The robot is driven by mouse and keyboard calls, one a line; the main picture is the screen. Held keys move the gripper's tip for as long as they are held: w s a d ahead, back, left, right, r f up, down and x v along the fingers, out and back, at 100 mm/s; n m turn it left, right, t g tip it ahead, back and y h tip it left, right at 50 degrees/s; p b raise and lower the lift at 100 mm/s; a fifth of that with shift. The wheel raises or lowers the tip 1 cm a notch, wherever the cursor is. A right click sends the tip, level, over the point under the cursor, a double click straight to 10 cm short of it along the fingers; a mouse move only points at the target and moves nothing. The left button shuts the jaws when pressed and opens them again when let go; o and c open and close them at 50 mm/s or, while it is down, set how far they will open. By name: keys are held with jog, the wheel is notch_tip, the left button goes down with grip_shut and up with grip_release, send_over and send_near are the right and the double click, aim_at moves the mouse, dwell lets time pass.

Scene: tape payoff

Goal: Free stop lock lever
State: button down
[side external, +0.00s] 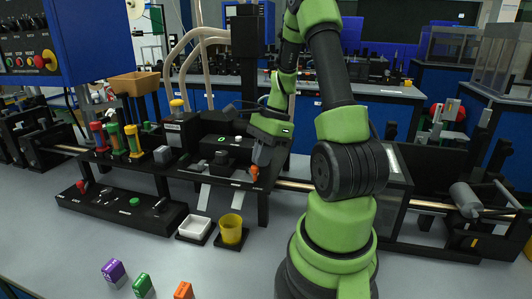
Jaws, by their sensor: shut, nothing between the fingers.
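My gripper (260,158) points down over the front right part of the black raised station (232,184) in the middle of the bench. It is shut and holds nothing. A small orange part (254,172), possibly the stop lock lever, shows right at the fingertips. I cannot tell whether the fingers touch it. Its shape and position are too small to read, and the gripper partly covers that area.
A white tray (196,229) and a yellow cup (232,229) stand in front of the station. A black panel (125,205) with small knobs lies to the left. Purple (113,271), green (142,285) and orange (183,290) blocks lie at the front. A reel mechanism (467,198) stands at the right.

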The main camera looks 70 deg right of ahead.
jog(key=shift+w+a+m+t+h, duration=0.2)
jog(key=shift+a+m+h, duration=0.1)
jog(key=shift+m, duration=0.65)
jog(key=shift+w+a+m+t+h, duration=0.2)
jog(key=shift+w+a+m+h, duration=0.05)
jog(key=shift+m, duration=0.65)
jog(key=shift+w+a+m+t+h, duration=0.2)
jog(key=shift+a+m+h, duration=0.1)
jog(key=shift+m, duration=0.65)
jog(key=shift+w+a+m+h, duration=0.15)
jog(key=shift+w+m+h, duration=0.15)
jog(key=shift+m, duration=0.6)
jog(key=shift+w+a, duration=0.1)
jog(key=shift+w, duration=0.2)
jog(key=shift+r, duration=0.1)
jog(key=v, duration=0.9)
jog(key=shift+s+r, duration=0.25)
jog(key=shift+r, duration=0.05)
